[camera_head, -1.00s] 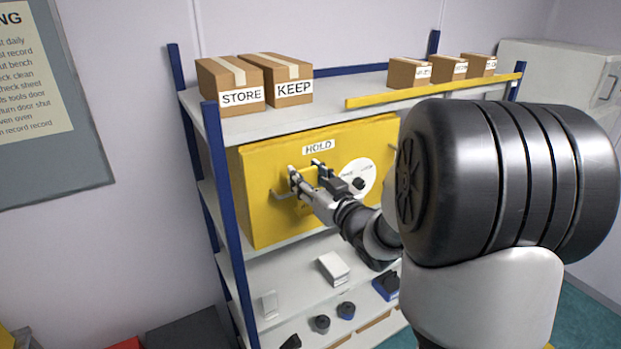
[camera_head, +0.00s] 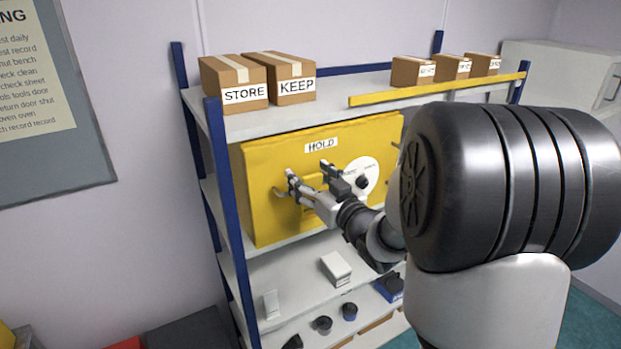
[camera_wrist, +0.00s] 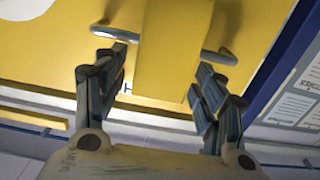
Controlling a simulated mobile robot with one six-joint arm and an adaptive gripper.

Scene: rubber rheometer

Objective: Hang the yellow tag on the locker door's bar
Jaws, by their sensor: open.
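The yellow locker door (camera_head: 265,165) has a HOLD label near its top and a grey bar (camera_head: 278,192). In the wrist view both bent ends of the bar (camera_wrist: 219,56) show, one on each side of the yellow tag (camera_wrist: 173,50). The tag lies across the bar's middle and covers it. I cannot see how the tag is hooked there. My gripper (camera_head: 309,172) is open at the door, and in the wrist view its fingers (camera_wrist: 163,62) stand apart on either side of the tag, with gaps. In the head view the tag is hard to tell from the door.
Blue shelf posts (camera_head: 228,210) frame the locker. A white block (camera_head: 336,267) and dark round items (camera_head: 323,324) sit on lower shelves.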

